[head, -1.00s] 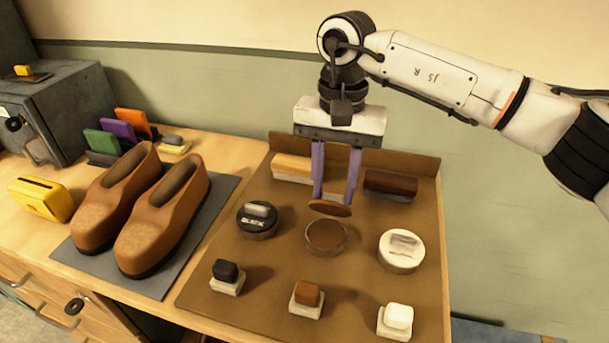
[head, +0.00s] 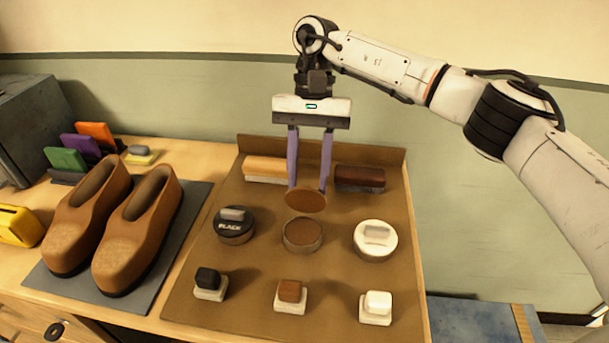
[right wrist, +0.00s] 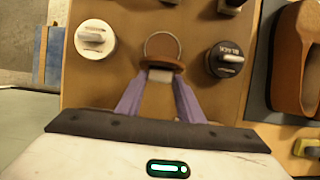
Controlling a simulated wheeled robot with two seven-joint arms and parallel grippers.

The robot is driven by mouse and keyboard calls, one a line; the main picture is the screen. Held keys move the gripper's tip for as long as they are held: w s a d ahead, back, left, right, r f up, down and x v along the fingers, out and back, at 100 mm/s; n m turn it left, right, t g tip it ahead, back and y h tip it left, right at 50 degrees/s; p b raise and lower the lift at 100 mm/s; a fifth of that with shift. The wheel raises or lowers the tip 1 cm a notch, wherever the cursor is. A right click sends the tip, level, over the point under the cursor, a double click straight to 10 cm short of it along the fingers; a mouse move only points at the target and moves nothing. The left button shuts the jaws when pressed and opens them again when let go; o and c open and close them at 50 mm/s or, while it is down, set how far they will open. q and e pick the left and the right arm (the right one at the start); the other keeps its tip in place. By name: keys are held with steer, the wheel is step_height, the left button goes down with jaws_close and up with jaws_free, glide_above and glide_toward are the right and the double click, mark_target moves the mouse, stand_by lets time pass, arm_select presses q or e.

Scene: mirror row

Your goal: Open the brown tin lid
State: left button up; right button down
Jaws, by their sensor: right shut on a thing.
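The brown tin (head: 302,235) stands open in the middle of the brown mat, with brown polish showing inside. Its round brown lid (head: 305,200) is off the tin, above and slightly behind it. My right gripper (head: 307,188) is shut on the lid, its purple fingers reaching down to it. In the right wrist view the lid (right wrist: 165,62) lies at the fingertips and partly hides the tin, whose rim (right wrist: 162,34) shows beyond it. My left gripper is not in view.
A black tin (head: 234,228) stands left of the brown one, a white-topped tin (head: 374,242) right. Two brushes (head: 360,178) lie behind, and small daubers (head: 290,292) stand in front. Brown shoes (head: 135,235) stand on a grey mat at left.

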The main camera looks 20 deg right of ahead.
steer(key=c, duration=1.2)
jaws_free()
steer(key=v, duration=1)
steer(key=shift+r+p, duration=0.2)
steer(key=shift+p, duration=0.25)
steer(key=shift+f, duration=0.1)
